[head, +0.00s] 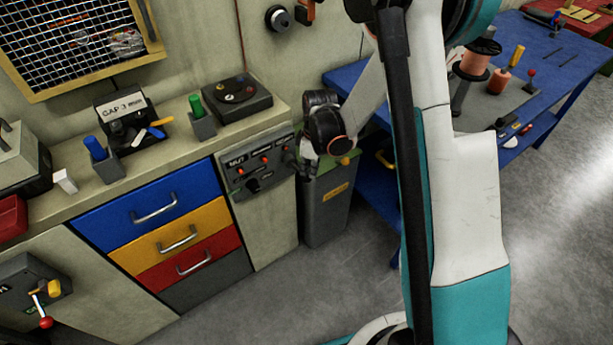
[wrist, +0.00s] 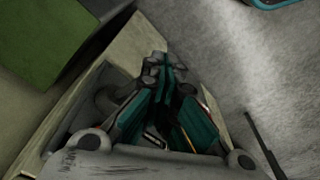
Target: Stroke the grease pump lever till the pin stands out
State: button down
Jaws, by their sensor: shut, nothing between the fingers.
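A grey box (head: 32,285) at the lower left of the head view, low on the cabinet front, carries a yellow part (head: 50,288) and a lever with a red ball knob (head: 46,322). It may be the grease pump, but I cannot tell for sure. No pin can be made out on it. My gripper (head: 308,165) is well to the right of this box, beside the switch panel and above the grey bin. It points down, and its fingers (wrist: 162,65) are together and empty in the wrist view. No pump lever can be identified in the wrist view.
Blue, yellow and red drawers (head: 155,204) lie between the box and my gripper. The switch panel (head: 257,170) and grey bin (head: 325,205) are close to my gripper. A blue table (head: 540,45) with spools stands at right. The grey floor (head: 280,300) in front is clear.

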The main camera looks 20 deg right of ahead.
aim_at(309, 179)
jog(key=shift+f+b, duration=1.85)
jog(key=shift+f, duration=0.4)
jog(key=shift+r, duration=0.15)
jog(key=shift+s+d+r, duration=0.25)
jog(key=shift+s+d, duration=0.2)
jog(key=shift+d, duration=0.2)
jog(key=shift+s+d+r, duration=0.2)
jog(key=shift+s+d, duration=0.2)
jog(key=shift+d, duration=0.2)
notch_tip(309, 179, up, 12)
jog(key=d, duration=0.1)
jog(key=shift+s, duration=0.4)
